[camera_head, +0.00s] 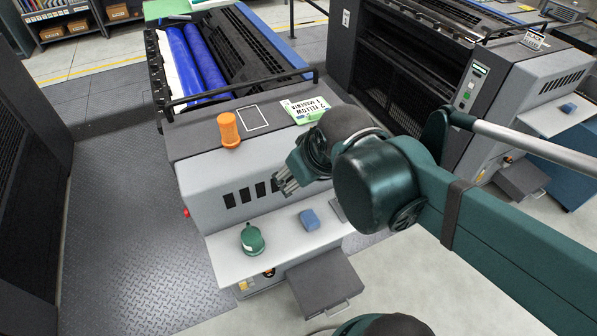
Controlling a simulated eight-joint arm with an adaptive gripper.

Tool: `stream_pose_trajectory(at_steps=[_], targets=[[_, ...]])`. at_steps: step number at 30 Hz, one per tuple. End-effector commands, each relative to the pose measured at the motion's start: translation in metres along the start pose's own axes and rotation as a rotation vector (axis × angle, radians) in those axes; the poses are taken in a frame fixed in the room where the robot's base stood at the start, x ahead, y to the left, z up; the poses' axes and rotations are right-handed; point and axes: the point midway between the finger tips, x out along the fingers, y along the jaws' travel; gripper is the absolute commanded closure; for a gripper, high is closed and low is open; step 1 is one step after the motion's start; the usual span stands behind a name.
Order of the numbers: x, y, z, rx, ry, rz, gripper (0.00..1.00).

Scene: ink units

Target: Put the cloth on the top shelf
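A small blue folded piece that looks like the cloth (309,220) lies on the white lower shelf (225,262) at the front of the grey press unit. The unit's dark upper ledge (190,139) is above and behind it, with an empty white-outlined rectangle (252,118) marked on it. My gripper (281,181) is in front of the unit's vented face, above and left of the cloth in the picture and apart from it. No object shows in it. Its fingers are small and overlap here, so their opening is unclear.
A green container (252,239) stands left of the cloth. An orange cylinder (229,130) and a labelled card (306,110) are on the upper ledge, either side of the outline. A dark bar (245,88) runs behind. Another blue piece (568,107) lies on the right-hand unit.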

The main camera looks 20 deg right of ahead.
Motion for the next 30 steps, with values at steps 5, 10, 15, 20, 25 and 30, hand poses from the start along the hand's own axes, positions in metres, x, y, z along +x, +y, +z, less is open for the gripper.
stream_pose_trajectory(at_steps=[5, 10, 15, 20, 25, 30], targets=[[-0.013, -0.005, 0.000, 0.131, 0.051, 0.001, 0.46], [-0.019, -0.007, -0.002, 0.194, 0.076, -0.001, 0.46], [-0.020, -0.008, -0.002, 0.207, 0.081, -0.002, 0.46], [-0.020, -0.008, -0.002, 0.206, 0.080, -0.002, 0.46], [-0.020, -0.007, -0.002, 0.205, 0.080, -0.002, 0.46], [-0.019, -0.008, -0.003, 0.198, 0.077, -0.003, 0.46]])
